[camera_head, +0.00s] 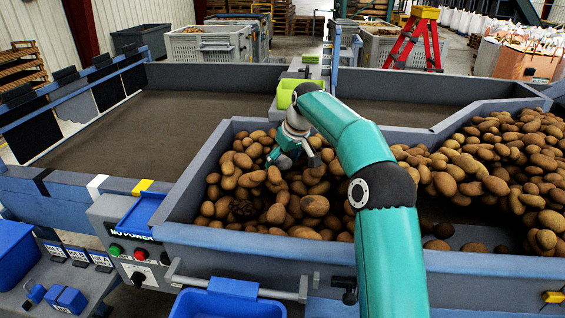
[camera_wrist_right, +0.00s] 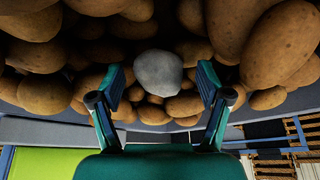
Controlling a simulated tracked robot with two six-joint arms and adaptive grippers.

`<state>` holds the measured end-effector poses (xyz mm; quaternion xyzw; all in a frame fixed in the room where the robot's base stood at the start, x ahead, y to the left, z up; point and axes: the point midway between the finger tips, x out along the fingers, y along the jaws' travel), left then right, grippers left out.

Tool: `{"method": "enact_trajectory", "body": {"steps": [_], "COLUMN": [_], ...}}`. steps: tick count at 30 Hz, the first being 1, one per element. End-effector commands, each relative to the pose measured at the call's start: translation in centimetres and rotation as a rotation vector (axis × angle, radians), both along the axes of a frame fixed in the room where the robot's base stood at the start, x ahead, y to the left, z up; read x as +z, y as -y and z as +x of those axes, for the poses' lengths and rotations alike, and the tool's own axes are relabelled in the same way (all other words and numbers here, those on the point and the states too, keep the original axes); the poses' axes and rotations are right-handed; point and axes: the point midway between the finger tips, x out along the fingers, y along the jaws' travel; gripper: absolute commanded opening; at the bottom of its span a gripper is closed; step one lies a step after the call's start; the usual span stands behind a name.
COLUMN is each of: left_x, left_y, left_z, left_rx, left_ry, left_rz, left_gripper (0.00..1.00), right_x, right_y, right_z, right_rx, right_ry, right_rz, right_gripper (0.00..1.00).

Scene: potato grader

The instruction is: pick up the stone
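The stone (camera_wrist_right: 158,72) is a pale grey, rounded lump among brown potatoes. In the right wrist view it lies between and slightly beyond the two fingertips of my right gripper (camera_wrist_right: 161,86), with a gap on each side. The gripper is open and empty. In the head view my right gripper (camera_head: 293,156) is low over the back-left part of the potato heap (camera_head: 310,205), pointing down. I cannot clearly pick out the stone in the head view; the gripper and arm cover that area. My left gripper is not in view.
Grey hopper walls (camera_head: 205,165) surround the heap, with the back wall close to my right gripper. A dark clod (camera_head: 243,209) lies among the potatoes at left. The brown belt (camera_head: 140,125) at left is bare.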

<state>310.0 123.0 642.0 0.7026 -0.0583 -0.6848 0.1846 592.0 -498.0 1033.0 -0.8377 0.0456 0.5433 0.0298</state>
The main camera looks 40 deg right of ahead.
Motion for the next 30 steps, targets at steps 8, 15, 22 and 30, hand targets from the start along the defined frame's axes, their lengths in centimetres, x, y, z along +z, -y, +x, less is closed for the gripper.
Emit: {"method": "enact_trajectory", "body": {"steps": [8,15,22,30], "left_x": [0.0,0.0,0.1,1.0], "left_y": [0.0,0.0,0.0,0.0], "left_z": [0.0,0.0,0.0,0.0], "left_rx": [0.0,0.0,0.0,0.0], "left_ry": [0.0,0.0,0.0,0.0], "left_rz": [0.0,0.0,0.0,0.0], "left_gripper": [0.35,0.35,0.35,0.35], "right_x": [0.0,0.1,0.4,3.0], "right_y": [0.0,0.1,0.1,0.1], "right_z": [0.0,0.0,0.0,0.0], "right_rx": [0.0,-0.001,-0.001,-0.003], "right_ry": [0.0,0.002,0.003,0.005], "right_rz": [0.0,-0.001,-0.001,-0.002], "right_gripper": [0.28,0.07,0.07,0.07]}}
